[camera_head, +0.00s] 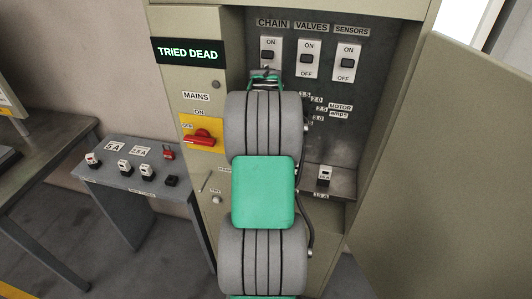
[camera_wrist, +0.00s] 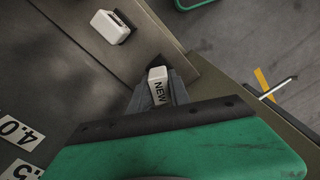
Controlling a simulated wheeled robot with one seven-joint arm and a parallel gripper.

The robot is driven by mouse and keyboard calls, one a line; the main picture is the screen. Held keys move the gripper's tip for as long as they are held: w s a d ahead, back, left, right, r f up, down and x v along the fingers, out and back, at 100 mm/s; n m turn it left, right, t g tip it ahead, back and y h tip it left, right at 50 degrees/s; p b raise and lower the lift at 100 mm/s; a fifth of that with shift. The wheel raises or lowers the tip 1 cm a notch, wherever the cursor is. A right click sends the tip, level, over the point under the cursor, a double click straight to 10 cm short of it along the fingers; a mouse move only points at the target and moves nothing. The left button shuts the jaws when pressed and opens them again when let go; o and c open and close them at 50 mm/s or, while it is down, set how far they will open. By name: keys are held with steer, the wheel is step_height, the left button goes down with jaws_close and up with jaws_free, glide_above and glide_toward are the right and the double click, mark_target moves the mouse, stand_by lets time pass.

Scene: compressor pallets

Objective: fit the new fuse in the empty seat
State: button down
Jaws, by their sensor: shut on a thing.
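The new fuse (camera_wrist: 158,88) is a white block marked NEW in the wrist view. My gripper (camera_wrist: 160,97) is shut on it, with a grey finger on each side. In the head view my arm hides the fuse and most of the gripper in front of the cabinet panel. A white and black fuse (camera_head: 325,174) stands on the ledge inside the cabinet; a white block on a grey surface (camera_wrist: 110,27) in the wrist view looks like the same one. A dark patch (camera_wrist: 148,70) lies beside the held fuse; I cannot tell whether it is a seat or shadow.
The cabinet's display (camera_head: 189,52) reads TRIED DEAD. A red mains handle (camera_head: 200,139) sits on a yellow plate. The side bench (camera_head: 115,168) holds several fuses and a red padlock (camera_head: 168,152). The open cabinet door (camera_head: 445,170) stands at the right.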

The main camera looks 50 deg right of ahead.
steer(key=shift+f+b, duration=1.05)
steer(key=shift+f, duration=0.6)
steer(key=c, duration=1.1)
jaws_free()
steer(key=shift+c, duration=0.2)
steer(key=shift+r, duration=0.1)
step_height(320, 180, up, 2)
steer(key=shift+d+r+b, duration=0.1)
steer(key=shift+r+b, duration=0.15)
steer(key=shift+b, duration=0.1)
steer(key=s+a+r+b, duration=0.4)
steer(key=s+a+r, duration=0.5)
steer(key=a+r, duration=0.1)
steer(key=shift+a+r+b, duration=0.15)
steer(key=shift+a+b, duration=0.2)
steer(key=shift+a, duration=0.05)
steer(key=shift+s, duration=0.1)
